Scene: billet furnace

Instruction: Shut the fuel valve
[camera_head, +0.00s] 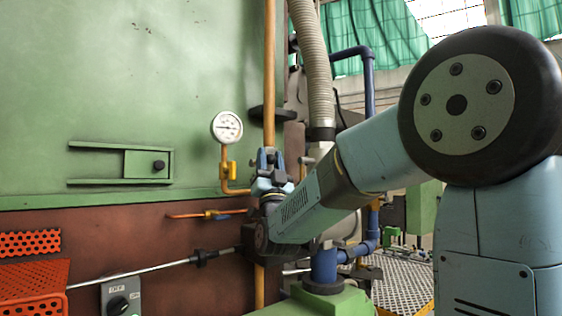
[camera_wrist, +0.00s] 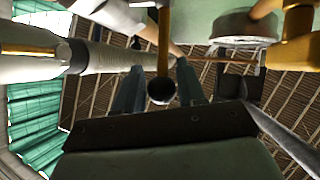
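My gripper (camera_head: 269,160) points upward beside the orange vertical pipe (camera_head: 269,60) in the head view. Its two blue-grey fingers are apart, and they also show in the wrist view (camera_wrist: 160,75). There, a yellow lever (camera_wrist: 163,45) with a dark round knob (camera_wrist: 162,91) appears between the fingers. I cannot tell whether the fingers touch it. The frames do not label the fuel valve; this lever may be its handle. A dark flat handle or wheel (camera_head: 268,114) sits at the pipe above my gripper.
A pressure gauge (camera_head: 227,127) with a yellow fitting (camera_head: 228,171) stands left of my gripper. A thin orange pipe with a blue-handled valve (camera_head: 216,214) lies below it. A ribbed hose (camera_head: 312,60) and blue pipe (camera_head: 369,90) stand right. A long metal rod (camera_head: 140,270) crosses lower left.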

